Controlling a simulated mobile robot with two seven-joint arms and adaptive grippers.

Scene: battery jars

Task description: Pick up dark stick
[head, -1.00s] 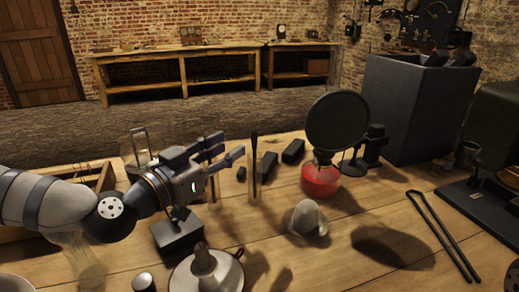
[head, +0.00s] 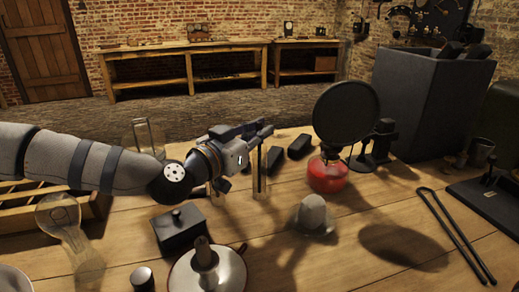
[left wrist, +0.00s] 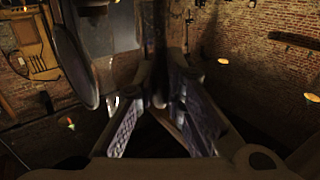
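The dark stick (head: 260,178) stands upright on the wooden table in the head view, its upper part covered by my left gripper. My left gripper (head: 266,131) reaches in from the left, with its fingertips at the stick's upper part. In the left wrist view a dark upright shape, likely the stick (left wrist: 153,45), shows beyond and between the two fingers (left wrist: 157,98). The fingers look apart, one on each side of it; contact is not clear. My right gripper is in neither view.
Dark blocks (head: 299,146) lie just behind the stick. A grey lump (head: 313,213), a black box (head: 180,230) and a glass bulb (head: 62,218) are nearer. Black tongs (head: 455,232) lie at right.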

